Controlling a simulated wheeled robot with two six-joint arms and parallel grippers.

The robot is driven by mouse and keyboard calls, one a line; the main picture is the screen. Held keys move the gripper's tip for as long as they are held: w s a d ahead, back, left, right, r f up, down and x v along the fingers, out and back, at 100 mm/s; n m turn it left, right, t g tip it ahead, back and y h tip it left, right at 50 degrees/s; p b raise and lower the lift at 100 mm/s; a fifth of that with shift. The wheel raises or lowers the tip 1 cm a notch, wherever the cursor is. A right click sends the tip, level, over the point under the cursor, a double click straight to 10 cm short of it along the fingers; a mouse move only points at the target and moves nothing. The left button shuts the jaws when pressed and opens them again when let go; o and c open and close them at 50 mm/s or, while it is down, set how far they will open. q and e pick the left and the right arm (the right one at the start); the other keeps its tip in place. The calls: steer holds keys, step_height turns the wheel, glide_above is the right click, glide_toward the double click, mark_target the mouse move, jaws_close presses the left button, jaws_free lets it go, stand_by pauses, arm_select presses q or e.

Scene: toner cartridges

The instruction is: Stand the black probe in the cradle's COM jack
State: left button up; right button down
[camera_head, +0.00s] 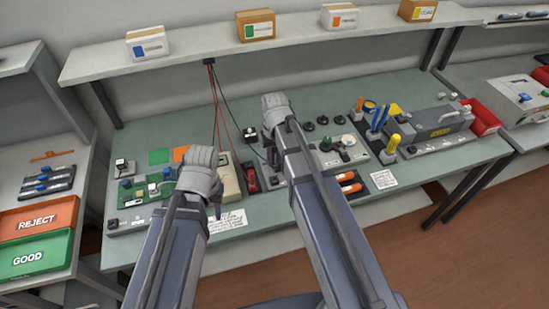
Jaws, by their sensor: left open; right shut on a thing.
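My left gripper (202,172) is over the front left of the green bench, in front of a beige boxy unit (230,178). Its fingertips are largely hidden by its own body; it is open. My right gripper (274,108) is further back, near the bench middle. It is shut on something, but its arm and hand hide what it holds. A red and a black lead (226,108) hang from the shelf to the bench, the black one running toward the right gripper. A red item (251,178) lies in a dark holder beside the beige unit. I cannot make out the black probe or the COM jack.
A green circuit board (135,192) sits on the bench's left. REJECT (38,219) and GOOD (36,255) trays stand left. A shelf (300,45) with boxes spans the back.

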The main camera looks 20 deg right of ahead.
arm_select(q)
steer(key=shift+f+b, duration=3.6)
steer(key=shift+f, duration=0.15)
arm_select(e)
steer(key=shift+f, duration=3.8)
arm_select(q)
steer(key=shift+f, duration=0.15)
arm_select(e)
steer(key=shift+f, duration=0.15)
steer(key=c, duration=0.6)
jaws_free()
step_height(320, 180, up, 8)
steer(key=p, duration=0.7)
steer(key=shift+p, duration=0.35)
arm_select(q)
step_height(320, 180, up, 8)
steer(key=shift+f, duration=0.15)
arm_select(e)
steer(key=shift+f, duration=0.1)
